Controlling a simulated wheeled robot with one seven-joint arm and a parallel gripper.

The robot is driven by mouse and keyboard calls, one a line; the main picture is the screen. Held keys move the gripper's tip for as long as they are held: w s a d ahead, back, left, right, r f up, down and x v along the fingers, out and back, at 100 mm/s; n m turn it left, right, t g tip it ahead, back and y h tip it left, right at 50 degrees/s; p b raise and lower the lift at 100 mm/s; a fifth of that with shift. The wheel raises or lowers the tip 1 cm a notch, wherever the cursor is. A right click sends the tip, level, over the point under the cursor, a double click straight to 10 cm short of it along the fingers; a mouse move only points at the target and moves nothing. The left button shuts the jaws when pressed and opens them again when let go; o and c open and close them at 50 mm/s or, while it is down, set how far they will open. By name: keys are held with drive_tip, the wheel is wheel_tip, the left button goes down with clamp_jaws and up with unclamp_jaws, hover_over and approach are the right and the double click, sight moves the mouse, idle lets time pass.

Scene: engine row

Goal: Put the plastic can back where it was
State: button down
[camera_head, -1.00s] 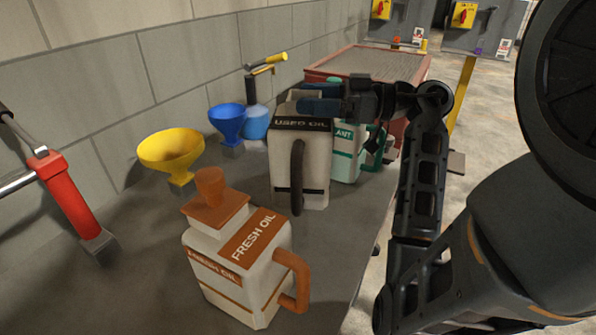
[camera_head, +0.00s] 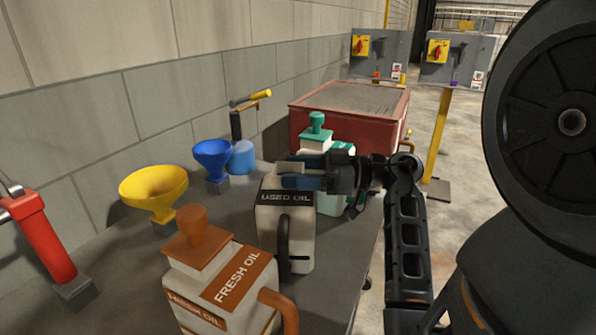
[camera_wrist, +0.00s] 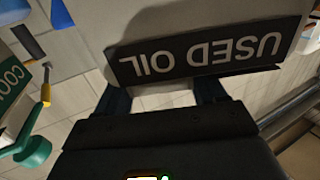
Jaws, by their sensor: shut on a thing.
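The white plastic can labelled USED OIL (camera_head: 286,235), with a dark handle, is upright behind the FRESH OIL can on the grey bench (camera_head: 115,285). My gripper (camera_head: 284,171) comes from the right and is shut on the top of the USED OIL can. In the wrist view the can's dark label (camera_wrist: 205,52) is upside down, close beyond my fingers. The fingers hide the can's top. I cannot tell whether its base touches the bench.
The white and orange FRESH OIL can (camera_head: 222,285) stands in front, close by. A green-capped coolant can (camera_head: 317,140) is just behind my gripper. Yellow (camera_head: 153,190) and blue (camera_head: 212,158) funnels stand at the left. A red cabinet (camera_head: 350,110) is behind.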

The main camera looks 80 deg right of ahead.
drive_tip(key=shift+c, duration=0.5)
unclamp_jaws()
drive_tip(key=s+d, duration=0.2)
drive_tip(key=s, duration=1)
drive_tip(key=shift+w+a, duration=0.1)
